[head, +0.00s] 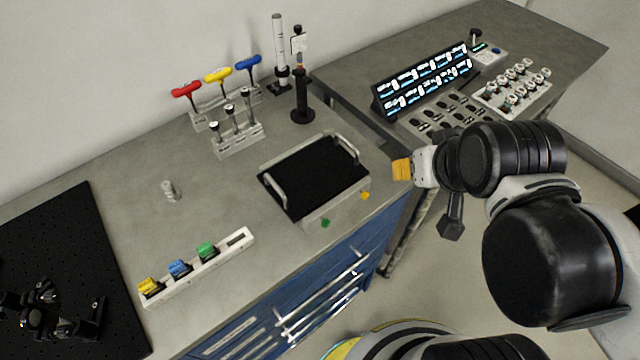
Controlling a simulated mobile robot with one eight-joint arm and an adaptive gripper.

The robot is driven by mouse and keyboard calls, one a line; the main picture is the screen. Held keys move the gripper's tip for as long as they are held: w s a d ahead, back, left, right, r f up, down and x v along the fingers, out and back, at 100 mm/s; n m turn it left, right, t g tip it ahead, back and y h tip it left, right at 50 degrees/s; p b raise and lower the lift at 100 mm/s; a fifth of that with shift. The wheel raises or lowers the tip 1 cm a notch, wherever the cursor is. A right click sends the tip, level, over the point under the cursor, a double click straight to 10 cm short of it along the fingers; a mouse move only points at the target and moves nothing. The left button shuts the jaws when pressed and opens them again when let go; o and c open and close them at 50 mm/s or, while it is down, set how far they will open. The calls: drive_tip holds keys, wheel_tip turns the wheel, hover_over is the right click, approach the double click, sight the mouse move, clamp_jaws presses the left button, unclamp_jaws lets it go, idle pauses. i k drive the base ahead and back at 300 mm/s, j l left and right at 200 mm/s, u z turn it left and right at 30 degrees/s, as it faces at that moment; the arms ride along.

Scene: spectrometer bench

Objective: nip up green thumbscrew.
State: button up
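A small green thumbscrew (325,223) shows at the front side of the black-topped tray (318,214), near the bench's front edge. A small yellow thumbscrew (365,196) is on the same side, further right. A larger green-topped piece (206,251) sits in the white rack at the front left. My gripper (403,170) is right of the tray, apart from both thumbscrews, with an orange part at its end. Its fingers are seen too small and edge-on to tell their opening.
The white rack (237,239) also holds blue and yellow pieces. Red, yellow and blue T-handled tools (218,75) stand at the back. A black stand (303,112) is behind the tray. A lit panel (424,82) is at the back right. Bare bench lies left of the tray.

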sight(325, 223)
drive_tip(key=k+l, duration=0.1)
drive_tip(key=k, duration=0.35)
drive_tip(key=k+l, duration=0.1)
drive_tip(key=k, duration=0.4)
drive_tip(key=k+l, duration=0.15)
drive_tip(key=k, duration=0.3)
